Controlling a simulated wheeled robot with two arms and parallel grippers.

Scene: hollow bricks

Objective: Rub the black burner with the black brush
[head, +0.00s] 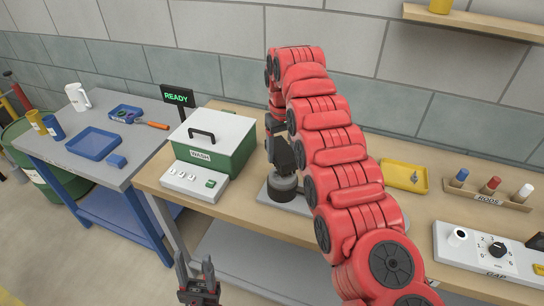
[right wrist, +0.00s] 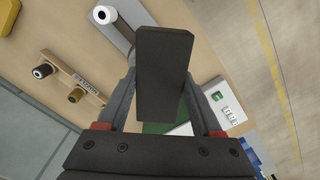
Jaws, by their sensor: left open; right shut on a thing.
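The black burner (head: 283,188) is a short dark cylinder on a grey base on the wooden bench, right of the green box in the head view. My right gripper (head: 275,141) is shut on the black brush (right wrist: 165,75), a dark block between its fingers in the right wrist view. In the head view the brush (head: 285,154) is just above the burner; I cannot tell whether they touch. In the wrist view the brush hides the burner. My left gripper (head: 196,268) is open and empty, low in front of the bench.
The green wash box (head: 232,142) with its white panel (head: 194,181) stands left of the burner. A yellow tray (head: 405,176), a rack (head: 487,196) and a white dial box (head: 490,255) are to the right. My right arm hides the bench's middle.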

